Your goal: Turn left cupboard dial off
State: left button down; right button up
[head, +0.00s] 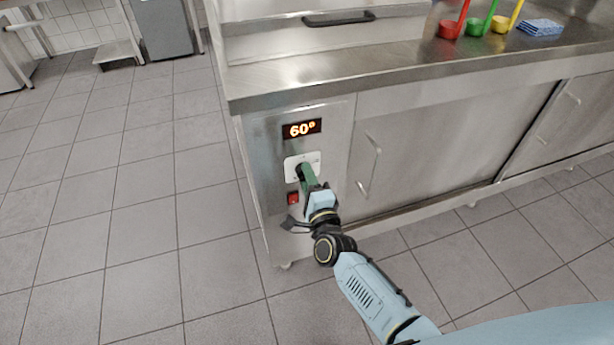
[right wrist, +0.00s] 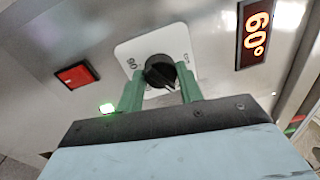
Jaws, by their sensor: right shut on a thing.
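The cupboard dial is a black round knob (right wrist: 160,72) on a white plate (right wrist: 128,50) in the right wrist view. In the head view the plate (head: 291,166) sits on the steel cupboard's left panel, and the knob is mostly hidden by my gripper. My right gripper (right wrist: 160,88) has its green fingers on both sides of the knob, shut on it; it also shows in the head view (head: 305,172). An orange display (head: 302,129) above the plate reads 60°. It also shows in the right wrist view (right wrist: 257,32). My left gripper is not in view.
A red switch (head: 293,198) is below the dial plate, close to my gripper. A cupboard door handle (head: 372,165) stands out to the right. Red, green and yellow ladles (head: 480,25) and a blue cloth (head: 541,28) lie on the counter. The tiled floor at left is clear.

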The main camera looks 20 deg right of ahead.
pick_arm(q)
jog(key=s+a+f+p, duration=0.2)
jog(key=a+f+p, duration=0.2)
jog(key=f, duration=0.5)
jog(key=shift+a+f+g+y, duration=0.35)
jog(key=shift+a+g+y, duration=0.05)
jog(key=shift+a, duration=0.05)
pick_arm(e)
jog(key=shift+d+n+y, duration=0.1)
jog(key=shift+n+y, duration=0.2)
jog(key=shift+n, duration=3)
jog(key=shift+n+y, duration=0.3)
jog(key=shift+n, duration=3)
jog(key=o, duration=1)
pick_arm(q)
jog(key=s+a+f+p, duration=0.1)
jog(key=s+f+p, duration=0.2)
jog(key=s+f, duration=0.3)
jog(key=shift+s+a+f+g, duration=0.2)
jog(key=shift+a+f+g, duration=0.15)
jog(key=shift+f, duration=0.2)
pick_arm(e)
jog(key=s, duration=0.9)
jog(key=s+d, duration=0.1)
jog(key=s, duration=0.3)
jog(key=shift+s+f, duration=0.15)
jog(key=shift+f, duration=0.15)
